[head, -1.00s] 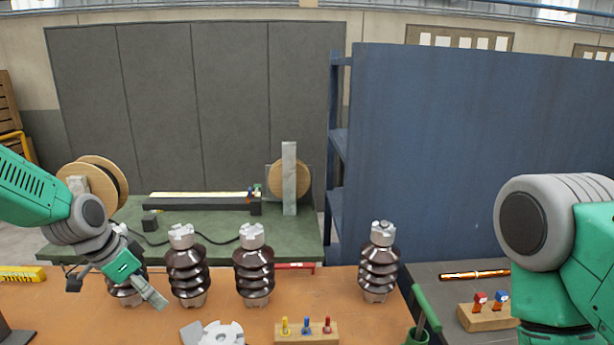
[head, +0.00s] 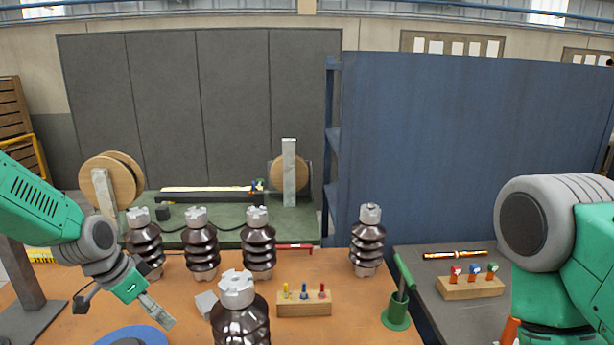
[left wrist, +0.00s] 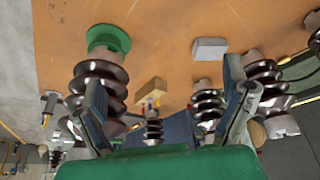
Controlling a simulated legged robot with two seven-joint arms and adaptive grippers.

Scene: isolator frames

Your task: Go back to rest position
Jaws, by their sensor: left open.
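My left gripper (head: 155,310) is low at the left of the head view, above the orange table (head: 350,305). Its jaws are open and empty. In the left wrist view, my left gripper (left wrist: 168,105) shows its two fingers well apart, with nothing held between them. Several brown ribbed insulators with pale caps stand upright on the table. The nearest insulator (head: 240,312) is right of the gripper, apart from it. Another insulator (head: 145,245) stands behind my left gripper. My right arm shows at the right edge, but its gripper is out of view.
A wooden block with coloured pegs (head: 304,303), a green holder (head: 397,310) and a grey block (head: 206,303) are on the table. A blue disc (head: 135,337) lies below the gripper. A dark side table (head: 440,320) and blue partition (head: 450,160) are at right.

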